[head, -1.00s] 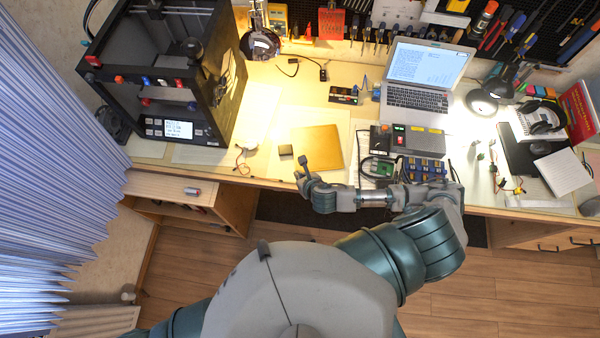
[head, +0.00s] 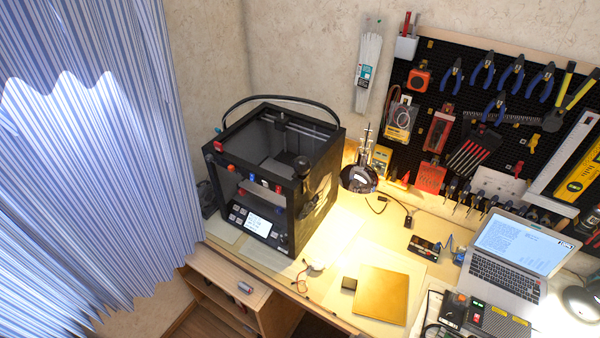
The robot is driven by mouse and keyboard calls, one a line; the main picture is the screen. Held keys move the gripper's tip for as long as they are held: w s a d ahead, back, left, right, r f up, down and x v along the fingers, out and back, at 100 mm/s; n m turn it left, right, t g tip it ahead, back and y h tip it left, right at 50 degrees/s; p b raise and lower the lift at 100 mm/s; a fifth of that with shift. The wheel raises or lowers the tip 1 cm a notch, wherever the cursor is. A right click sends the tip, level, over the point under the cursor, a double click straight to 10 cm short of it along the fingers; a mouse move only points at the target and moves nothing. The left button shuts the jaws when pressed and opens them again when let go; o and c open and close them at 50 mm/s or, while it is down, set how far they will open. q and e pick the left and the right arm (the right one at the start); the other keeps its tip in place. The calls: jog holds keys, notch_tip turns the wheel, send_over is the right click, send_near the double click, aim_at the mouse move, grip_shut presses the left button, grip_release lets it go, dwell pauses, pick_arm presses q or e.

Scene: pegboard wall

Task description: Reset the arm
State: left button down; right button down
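Neither of my arms nor grippers shows in the head view now. The view holds the workbench (head: 330,290) with a black 3D printer (head: 290,185) at its left end. A gold square plate (head: 381,296) lies flat near the front edge, with a small dark block (head: 349,284) just left of it.
An open laptop (head: 510,258) stands at the right, behind a dark power unit (head: 495,322). A pegboard (head: 480,100) with pliers and other tools covers the back wall. A striped curtain (head: 90,150) hangs at the left. A small cylinder (head: 245,287) lies on the low cabinet.

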jog(key=s+d+f+m+g, duration=0.1)
jog(key=s+d+m+g, duration=0.1)
jog(key=s+d+m, duration=0.65)
jog(key=a+f+m+g, duration=0.2)
jog(key=a+f, duration=0.1)
jog(key=f, duration=2.1)
jog(key=s+d+f+g, duration=0.1)
jog(key=s+d+f, duration=0.2)
jog(key=s+f, duration=1.5)
jog(key=shift+s+f+h, duration=0.2)
jog(key=shift+f+h, duration=0.1)
